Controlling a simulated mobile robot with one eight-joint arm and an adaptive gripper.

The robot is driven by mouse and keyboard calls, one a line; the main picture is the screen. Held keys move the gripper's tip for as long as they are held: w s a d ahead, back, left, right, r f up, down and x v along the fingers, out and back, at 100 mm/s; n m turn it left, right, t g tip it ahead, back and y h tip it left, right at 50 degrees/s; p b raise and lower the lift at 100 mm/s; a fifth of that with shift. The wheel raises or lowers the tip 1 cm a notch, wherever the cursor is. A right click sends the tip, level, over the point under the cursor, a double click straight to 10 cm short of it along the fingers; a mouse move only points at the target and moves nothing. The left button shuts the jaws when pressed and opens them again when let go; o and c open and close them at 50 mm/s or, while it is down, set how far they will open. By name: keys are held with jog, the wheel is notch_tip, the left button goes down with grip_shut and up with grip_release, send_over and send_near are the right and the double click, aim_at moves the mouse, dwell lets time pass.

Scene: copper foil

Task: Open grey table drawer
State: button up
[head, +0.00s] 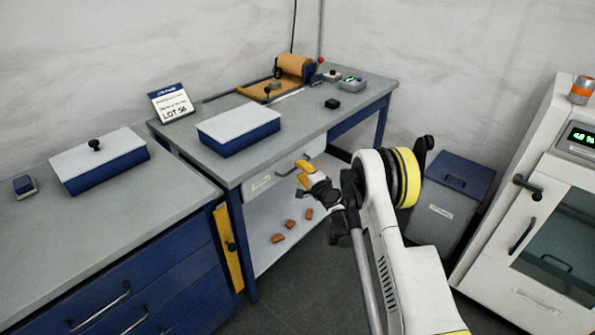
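The grey table drawer (274,178) sits under the top of the blue-legged table, and its front looks closed. A small pale label is on the left of its front, and a dark handle (287,171) is near its middle. My gripper (300,175) is in front of the drawer's right part, close to the handle. I cannot tell whether a fingertip touches the handle. My gripper and arm hide part of the drawer's right side.
The table top (300,125) carries a blue box with a grey lid (238,128) and a foil roll (293,66). Several copper-coloured pieces (290,223) lie on the lower shelf. A blue drawer cabinet (130,220) stands left; a grey-blue bin (452,200) and white machine (535,225) stand right.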

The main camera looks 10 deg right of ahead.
jog(key=shift+b+x, duration=0.35)
jog(key=shift+x, duration=1.25)
grip_shut()
